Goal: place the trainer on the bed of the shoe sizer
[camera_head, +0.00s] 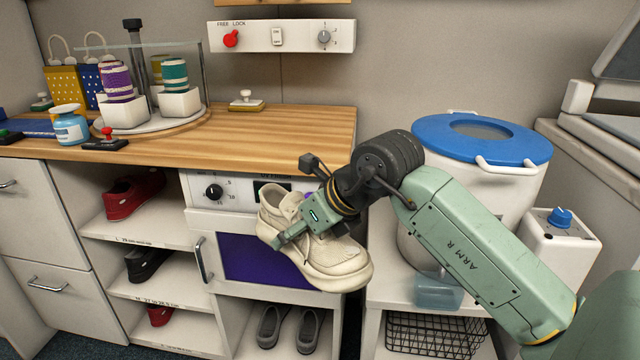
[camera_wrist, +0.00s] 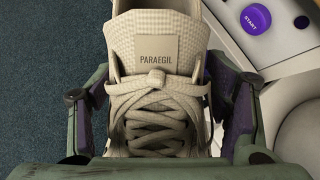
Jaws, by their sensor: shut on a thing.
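A cream lace-up trainer (camera_head: 318,262) is held in the air in front of the low cabinets, heel toward the upper left and toe toward the lower right. My gripper (camera_head: 298,228) is shut on it from above. In the wrist view, the trainer's laces and tongue, marked PARAEGIL (camera_wrist: 156,60), lie between the two fingers, one at each side. The far finger is hidden in the head view. I cannot make out a shoe sizer or its bed for certain in either view.
A white unit with a dial and purple window (camera_head: 262,262) stands close behind the trainer. A white drum with a blue lid (camera_head: 430,132) stands right of it. The wooden counter (camera_head: 300,122) has bare room. Shelves (camera_head: 150,232) hold other shoes. A purple START button (camera_wrist: 256,18) shows in the wrist view.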

